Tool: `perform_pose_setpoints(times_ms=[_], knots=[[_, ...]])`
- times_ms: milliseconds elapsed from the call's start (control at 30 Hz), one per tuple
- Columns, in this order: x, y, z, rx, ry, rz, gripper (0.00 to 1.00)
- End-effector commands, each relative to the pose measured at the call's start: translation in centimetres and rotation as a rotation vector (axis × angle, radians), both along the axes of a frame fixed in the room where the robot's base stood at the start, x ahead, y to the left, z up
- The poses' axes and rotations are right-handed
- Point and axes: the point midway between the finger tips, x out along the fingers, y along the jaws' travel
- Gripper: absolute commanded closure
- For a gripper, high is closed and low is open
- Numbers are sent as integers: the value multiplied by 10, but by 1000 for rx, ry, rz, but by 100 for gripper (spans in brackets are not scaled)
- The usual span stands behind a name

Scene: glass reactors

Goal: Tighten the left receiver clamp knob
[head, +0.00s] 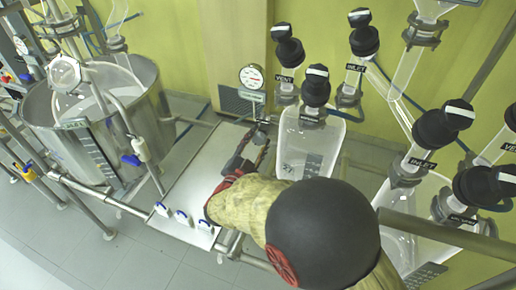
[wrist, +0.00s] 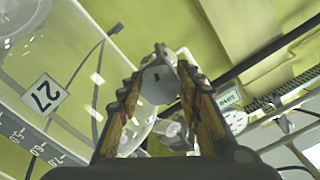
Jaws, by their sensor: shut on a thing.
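In the wrist view, the two serrated fingers of my gripper (wrist: 158,78) stand on either side of a small grey rounded piece with a dark slot, which looks like the clamp knob (wrist: 157,88). The fingers are closed on it. In the head view, my gripper (head: 246,155) is beside the left receiver, a clear glass vessel (head: 310,140); my arm covers part of the view and the knob does not show there. The receiver's glass, with printed scale marks, appears to fill the left of the wrist view (wrist: 60,95).
Black-capped valves (head: 289,50) labelled VENT and INLET stand above the receivers. A second receiver (head: 400,240) is at the right. A pressure gauge (head: 251,77) stands behind my gripper.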

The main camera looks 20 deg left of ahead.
Motion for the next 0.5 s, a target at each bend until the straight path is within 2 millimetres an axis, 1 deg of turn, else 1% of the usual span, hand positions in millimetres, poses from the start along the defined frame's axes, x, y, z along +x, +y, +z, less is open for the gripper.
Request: perform_pose_setpoints(times_ms=[33, 500], knots=[[0, 0, -5, 47, -4, 1, 90], [0, 1, -5, 492, -39, 1, 90]])
